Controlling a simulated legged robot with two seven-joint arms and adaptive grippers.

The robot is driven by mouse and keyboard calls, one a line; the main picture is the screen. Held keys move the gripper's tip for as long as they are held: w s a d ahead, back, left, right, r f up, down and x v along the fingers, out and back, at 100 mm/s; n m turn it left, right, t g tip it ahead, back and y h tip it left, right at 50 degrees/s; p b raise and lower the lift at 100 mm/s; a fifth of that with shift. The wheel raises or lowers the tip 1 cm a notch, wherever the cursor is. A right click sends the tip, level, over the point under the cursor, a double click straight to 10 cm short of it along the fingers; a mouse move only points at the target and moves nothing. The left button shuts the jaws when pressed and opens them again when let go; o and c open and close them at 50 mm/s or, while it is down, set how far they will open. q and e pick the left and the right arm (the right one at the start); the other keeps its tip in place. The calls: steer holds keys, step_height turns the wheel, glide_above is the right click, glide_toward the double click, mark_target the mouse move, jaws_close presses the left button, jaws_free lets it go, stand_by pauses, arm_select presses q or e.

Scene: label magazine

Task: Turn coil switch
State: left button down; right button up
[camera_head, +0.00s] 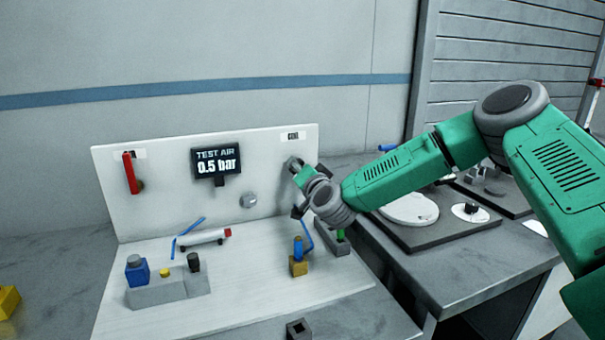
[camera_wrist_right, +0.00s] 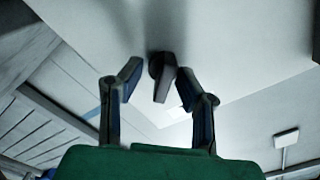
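The coil switch is a dark knob (camera_wrist_right: 164,80) on the white upright panel (camera_head: 150,215), below a small label (camera_head: 293,136) at the panel's upper right. In the head view my right gripper (camera_head: 298,182) is at the panel's right side and covers much of the knob's area. In the right wrist view the right gripper (camera_wrist_right: 158,76) is open, with one finger on each side of the knob. Gaps show between the knob and both fingers. Whether the fingertips reach past the knob's face is hard to tell. My left gripper is not in view.
A display (camera_head: 217,162) reads "TEST AIR 0.5 bar". A red handle (camera_head: 130,173) is at the panel's left. A dark bench with a round plate (camera_head: 410,209) lies right.

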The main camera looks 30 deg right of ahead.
steer(key=v, duration=1.1)
steer(key=shift+s, duration=0.35)
steer(key=shift+f, duration=0.2)
